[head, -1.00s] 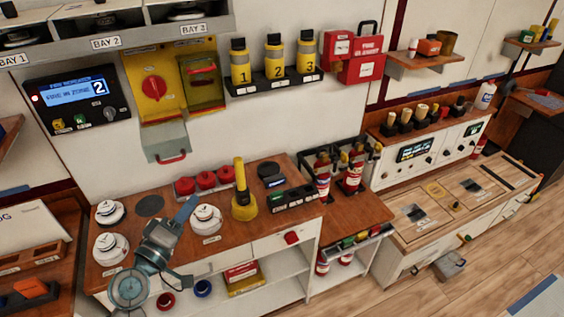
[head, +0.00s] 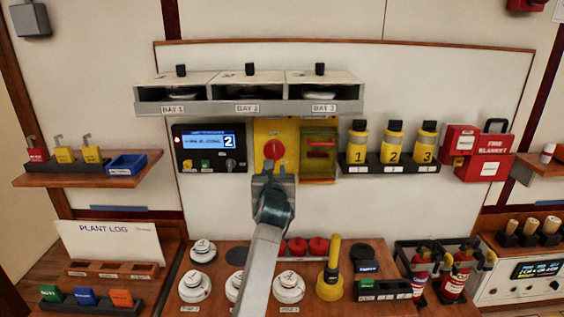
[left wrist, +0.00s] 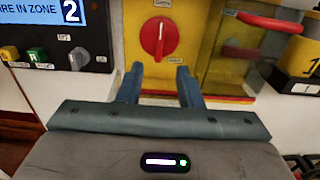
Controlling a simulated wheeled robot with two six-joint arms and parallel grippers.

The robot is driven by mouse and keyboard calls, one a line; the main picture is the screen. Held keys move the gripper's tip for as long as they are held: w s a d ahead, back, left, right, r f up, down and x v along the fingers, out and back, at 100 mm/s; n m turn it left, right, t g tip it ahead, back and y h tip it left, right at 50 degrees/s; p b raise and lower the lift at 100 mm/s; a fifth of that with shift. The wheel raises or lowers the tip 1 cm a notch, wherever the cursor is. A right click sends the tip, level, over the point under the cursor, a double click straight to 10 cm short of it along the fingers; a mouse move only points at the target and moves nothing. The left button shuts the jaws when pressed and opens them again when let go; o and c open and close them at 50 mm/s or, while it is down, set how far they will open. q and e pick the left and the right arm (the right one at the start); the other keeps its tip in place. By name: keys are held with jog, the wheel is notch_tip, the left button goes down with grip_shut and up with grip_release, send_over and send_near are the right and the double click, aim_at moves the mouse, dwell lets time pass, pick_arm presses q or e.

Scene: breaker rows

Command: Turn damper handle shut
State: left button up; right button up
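A red round handle (head: 274,149) with a pale pointer line sits on a yellow wall panel (head: 263,128). In the left wrist view the handle (left wrist: 158,37) shows with its pointer line upright; the panel's labels are too small to read. My left gripper (head: 272,168) is just below and in front of the handle. In the left wrist view its two fingers (left wrist: 160,73) are apart, with nothing between them, pointing at the panel beneath the handle. A clear-covered yellow box (head: 319,155) with a red handle is beside the panel. My right gripper is not in view.
A control display (head: 210,148) reading zone 2 is left of the panel. Yellow bottles (head: 393,145) stand on a rack to the right. The bay shelf (head: 248,107) juts out above. White detectors (head: 194,287) and a yellow torch-like tool (head: 330,275) stand on the counter below.

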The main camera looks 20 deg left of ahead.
aim_at(274, 155)
pick_arm(q)
jog(key=p+x, duration=0.3)
jog(key=x, duration=0.6)
jog(key=shift+w+a, duration=0.25)
jog(key=shift+w, duration=0.45)
grip_shut()
